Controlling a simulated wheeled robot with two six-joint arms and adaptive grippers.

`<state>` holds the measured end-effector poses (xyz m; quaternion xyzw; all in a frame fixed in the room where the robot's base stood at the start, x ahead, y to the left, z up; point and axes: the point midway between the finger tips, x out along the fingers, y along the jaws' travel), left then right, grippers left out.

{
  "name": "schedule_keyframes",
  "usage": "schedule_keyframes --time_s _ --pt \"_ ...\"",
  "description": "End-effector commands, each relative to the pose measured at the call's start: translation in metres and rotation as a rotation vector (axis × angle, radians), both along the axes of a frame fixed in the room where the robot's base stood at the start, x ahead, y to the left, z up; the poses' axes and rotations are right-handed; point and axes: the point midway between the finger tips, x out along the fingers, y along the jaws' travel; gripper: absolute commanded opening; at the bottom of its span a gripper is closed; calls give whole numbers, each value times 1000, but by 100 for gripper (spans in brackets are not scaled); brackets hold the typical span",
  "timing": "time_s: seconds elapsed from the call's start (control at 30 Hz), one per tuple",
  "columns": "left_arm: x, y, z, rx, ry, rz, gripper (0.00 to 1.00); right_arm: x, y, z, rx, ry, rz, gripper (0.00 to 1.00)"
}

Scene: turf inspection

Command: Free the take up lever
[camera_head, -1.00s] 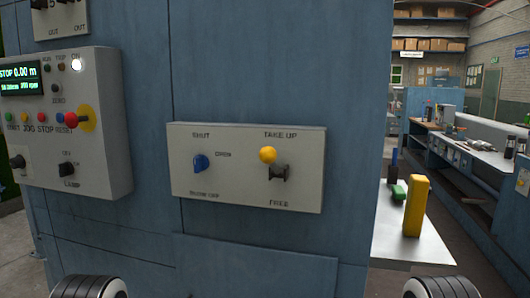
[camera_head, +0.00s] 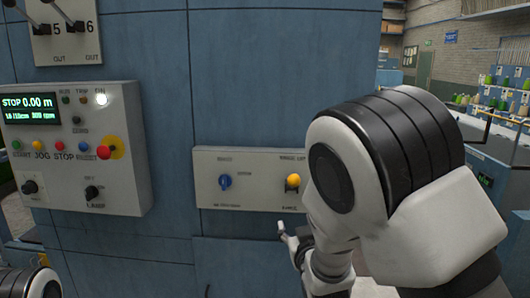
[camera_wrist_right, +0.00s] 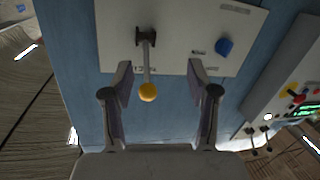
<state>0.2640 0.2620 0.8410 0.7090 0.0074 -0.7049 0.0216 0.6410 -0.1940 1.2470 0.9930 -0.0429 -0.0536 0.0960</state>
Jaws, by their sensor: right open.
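The take up lever (camera_head: 293,181) has a yellow ball and sits on the right of a pale panel (camera_head: 257,196). Its ball is up, on the TAKE UP side; FREE is marked below. My right gripper (camera_head: 283,228) shows at the panel's lower edge, just below the lever, partly hidden by my arm. In the right wrist view, turned upside down, the open gripper (camera_wrist_right: 159,68) has the lever (camera_wrist_right: 148,92) between its fingers in the picture, nearer the left finger. I see no contact. My left gripper is out of view.
A blue knob (camera_head: 225,183) sits left of the lever on the same panel. A control box (camera_head: 75,150) with a display, buttons and a red stop button is further left. Both are on a blue cabinet (camera_head: 270,75). Benches with green and yellow items stand at the far right.

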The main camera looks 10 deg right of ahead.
Motion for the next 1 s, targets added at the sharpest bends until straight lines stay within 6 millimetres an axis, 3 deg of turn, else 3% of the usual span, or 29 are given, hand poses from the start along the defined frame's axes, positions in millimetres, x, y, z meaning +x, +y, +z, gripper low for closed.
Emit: schedule_keyframes --time_s 0.03,0.1,0.17,0.27,0.6,0.93,1.0 --pt "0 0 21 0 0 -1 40 0 5 49 -11 -48 8 59" --pt "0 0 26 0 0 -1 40 -1 8 77 -18 -89 13 59" --pt "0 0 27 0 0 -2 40 -1 8 87 -18 -104 14 59" --pt "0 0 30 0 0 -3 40 7 7 88 -16 -107 13 59" --pt "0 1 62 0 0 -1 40 67 2 89 -15 -106 13 59" --pt "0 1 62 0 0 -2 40 76 1 84 -17 -105 13 59" --pt "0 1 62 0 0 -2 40 76 1 84 -17 -105 13 34"
